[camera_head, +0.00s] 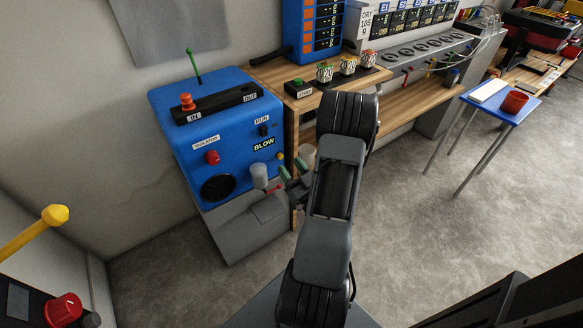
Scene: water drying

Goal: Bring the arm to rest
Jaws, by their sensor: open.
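My arm rises from the bottom of the picture and bends over at the top, hiding part of the bench behind it. My gripper (281,179) shows at the left side of the arm, low in front of the blue machine (165,110). Its dark greenish fingers are apart and point left. A pale grey cylinder (259,175) is just left of the fingertips, at the machine's front. I cannot tell whether they touch. A small red part (273,189) shows beside the fingers. My arm partly hides the wrist.
A wooden bench (400,117) with several small labelled jars runs behind my arm. A blue table (500,105) with a red pot (515,102) stands at the right. A yellow-knobbed lever (54,215) is at the left. The grey floor (430,235) is clear at right.

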